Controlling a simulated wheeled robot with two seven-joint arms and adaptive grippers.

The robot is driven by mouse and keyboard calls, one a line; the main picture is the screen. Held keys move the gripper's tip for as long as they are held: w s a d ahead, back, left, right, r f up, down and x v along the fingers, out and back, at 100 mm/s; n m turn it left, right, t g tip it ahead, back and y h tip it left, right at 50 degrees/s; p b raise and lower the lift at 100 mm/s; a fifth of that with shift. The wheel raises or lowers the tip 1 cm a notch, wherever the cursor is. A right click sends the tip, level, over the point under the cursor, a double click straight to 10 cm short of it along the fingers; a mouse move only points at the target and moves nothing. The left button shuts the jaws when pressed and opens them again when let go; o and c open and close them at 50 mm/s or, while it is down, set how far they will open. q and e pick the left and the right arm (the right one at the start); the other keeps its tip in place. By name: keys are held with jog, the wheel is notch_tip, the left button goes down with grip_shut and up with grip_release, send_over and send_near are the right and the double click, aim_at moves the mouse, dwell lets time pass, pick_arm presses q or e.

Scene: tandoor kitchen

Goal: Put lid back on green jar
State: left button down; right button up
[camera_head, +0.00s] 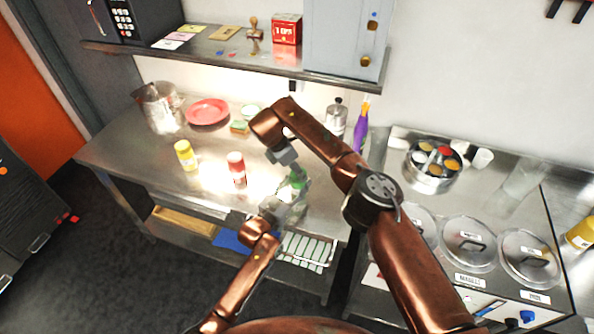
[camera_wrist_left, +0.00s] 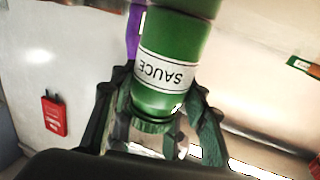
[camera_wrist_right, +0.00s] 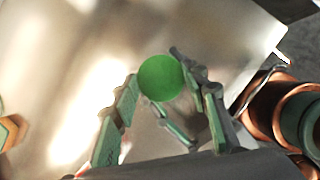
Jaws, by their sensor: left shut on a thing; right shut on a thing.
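The green jar (camera_head: 299,179), with a white SAUCE label, is above the front part of the steel bench. My left gripper (camera_head: 283,205) is shut on it. In the left wrist view the green jar (camera_wrist_left: 165,90) is between the fingers, its label reading upside down. My right gripper (camera_head: 285,157) reaches over from the right, just above the jar. In the right wrist view it is shut on the round green lid (camera_wrist_right: 160,77), seen from its flat face. The head view hides where lid and jar meet, so I cannot tell whether they touch.
A red bottle (camera_head: 237,168) and a yellow bottle (camera_head: 187,155) stand left of my grippers. A red plate (camera_head: 208,112) lies behind them. A shelf (camera_head: 230,60) overhangs the bench.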

jog(key=o, duration=0.7)
jog(key=shift+r, duration=2.25)
jog(key=shift+o, duration=0.5)
jog(key=o, duration=0.4)
jog(key=shift+o, duration=0.2)
